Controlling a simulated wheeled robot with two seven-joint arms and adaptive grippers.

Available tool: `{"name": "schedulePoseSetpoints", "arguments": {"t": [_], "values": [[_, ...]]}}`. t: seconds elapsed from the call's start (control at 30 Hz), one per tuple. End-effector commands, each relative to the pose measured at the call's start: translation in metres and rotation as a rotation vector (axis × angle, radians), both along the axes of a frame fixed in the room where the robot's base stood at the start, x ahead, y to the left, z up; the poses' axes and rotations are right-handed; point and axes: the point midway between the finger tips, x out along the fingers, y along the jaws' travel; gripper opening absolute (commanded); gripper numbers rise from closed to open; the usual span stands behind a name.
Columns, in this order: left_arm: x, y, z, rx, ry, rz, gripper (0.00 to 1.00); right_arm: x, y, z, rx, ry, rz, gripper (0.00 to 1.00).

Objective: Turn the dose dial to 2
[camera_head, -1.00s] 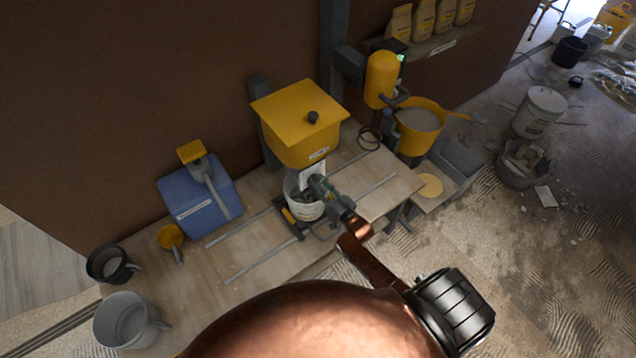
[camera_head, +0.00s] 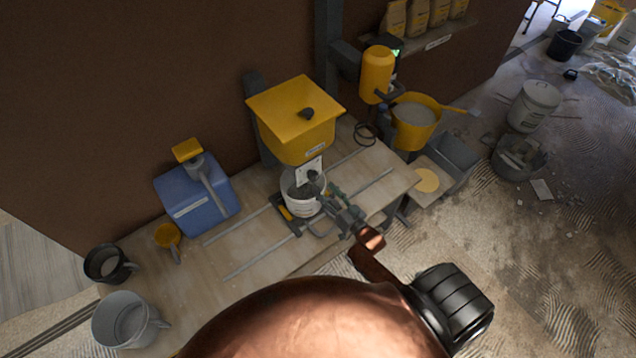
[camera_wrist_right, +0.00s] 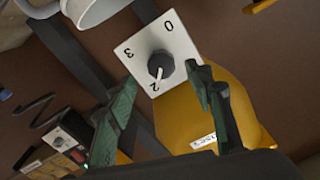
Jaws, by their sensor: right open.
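The dose dial is a dark round knob (camera_wrist_right: 161,64) on a white square plate (camera_wrist_right: 138,51); the plate also shows in the head view (camera_head: 303,174), below the yellow hopper (camera_head: 293,118). The plate bears the numerals 0, 3 and 2; a fourth mark, if any, is hidden. The knob's white pointer line points at the 2. My right gripper (camera_wrist_right: 161,108) is open, its green fingers apart and short of the knob, with nothing between them. In the head view my right gripper (camera_head: 334,200) is just right of the dial. My left gripper is not in view.
A white bucket (camera_head: 302,205) stands beneath the hopper on the wooden bench (camera_head: 225,258). A yellow mixing tub (camera_head: 413,138) stands to the right. The floor at right is partly clear.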

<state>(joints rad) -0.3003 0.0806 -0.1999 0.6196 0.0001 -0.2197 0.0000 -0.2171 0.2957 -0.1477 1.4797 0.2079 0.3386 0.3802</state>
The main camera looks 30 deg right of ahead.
Motion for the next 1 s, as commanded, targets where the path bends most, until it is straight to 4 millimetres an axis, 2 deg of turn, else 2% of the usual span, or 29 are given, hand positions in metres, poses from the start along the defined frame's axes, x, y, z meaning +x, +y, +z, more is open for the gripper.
{"name": "schedulePoseSetpoints", "arguments": {"t": [0.1,0.3,0.9,1.0], "values": [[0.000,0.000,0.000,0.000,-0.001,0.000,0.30,-0.023,-0.002,-0.001,0.000,0.001,0.000,0.48],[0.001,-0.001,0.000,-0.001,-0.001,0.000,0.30,-0.044,-0.003,0.000,-0.002,0.000,0.001,0.48],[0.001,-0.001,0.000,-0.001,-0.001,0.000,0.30,-0.048,-0.004,0.000,-0.001,0.000,0.001,0.48],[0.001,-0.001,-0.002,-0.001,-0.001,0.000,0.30,-0.050,-0.004,-0.008,-0.005,0.013,-0.002,0.48]]}}
